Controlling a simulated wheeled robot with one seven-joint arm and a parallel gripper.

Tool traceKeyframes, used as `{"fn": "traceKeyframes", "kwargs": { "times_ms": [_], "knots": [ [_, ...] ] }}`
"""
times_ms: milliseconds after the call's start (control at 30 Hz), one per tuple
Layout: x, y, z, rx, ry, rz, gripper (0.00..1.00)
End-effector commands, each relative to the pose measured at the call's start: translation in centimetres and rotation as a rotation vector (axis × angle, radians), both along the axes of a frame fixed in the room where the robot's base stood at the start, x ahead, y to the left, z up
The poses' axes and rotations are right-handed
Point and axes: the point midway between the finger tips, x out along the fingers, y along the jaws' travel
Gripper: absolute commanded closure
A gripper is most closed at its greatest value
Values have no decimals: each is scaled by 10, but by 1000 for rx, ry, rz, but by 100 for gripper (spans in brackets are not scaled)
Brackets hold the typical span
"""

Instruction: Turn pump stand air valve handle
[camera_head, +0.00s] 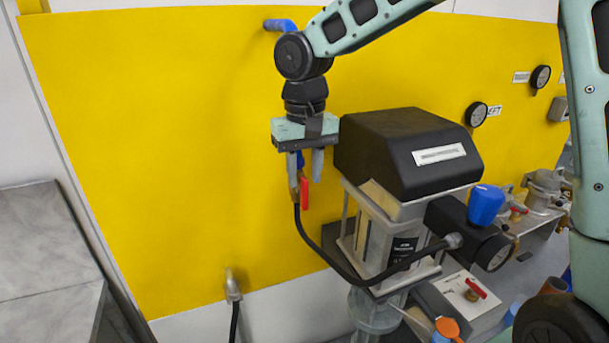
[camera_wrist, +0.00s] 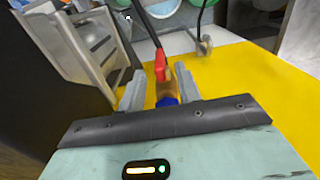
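The air valve has a red handle (camera_head: 305,192) on a brass body, with a blue fitting (camera_head: 300,160) above and a black hose below. In the wrist view, the red handle (camera_wrist: 160,65) shows just beyond and between the fingertips, with the brass body (camera_wrist: 165,90) nearer. My gripper (camera_head: 305,175) points down over the valve, its two grey fingers apart. In the wrist view my gripper (camera_wrist: 160,82) has one finger on each side of the valve body, with gaps visible. I cannot tell whether either finger touches it in the head view.
The pump stand with its black cover (camera_head: 405,150) stands close to the right of my gripper. A black hose (camera_head: 345,275) loops from the valve to the pump. A yellow wall panel (camera_head: 150,150) is behind. A gauge (camera_head: 493,252) and a blue knob (camera_head: 486,205) sit further right.

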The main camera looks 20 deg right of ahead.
Motion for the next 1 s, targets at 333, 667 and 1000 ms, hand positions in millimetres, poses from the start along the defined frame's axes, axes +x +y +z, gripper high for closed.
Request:
{"fn": "traceKeyframes", "kwargs": {
  "times_ms": [333, 667, 1000],
  "knots": [
    [0, 0, -26, -1, -1, 0, 66],
    [0, 0, -26, -1, -1, 0, 97],
    [1, -1, -25, 19, -1, -1, 100]
  ]
}}
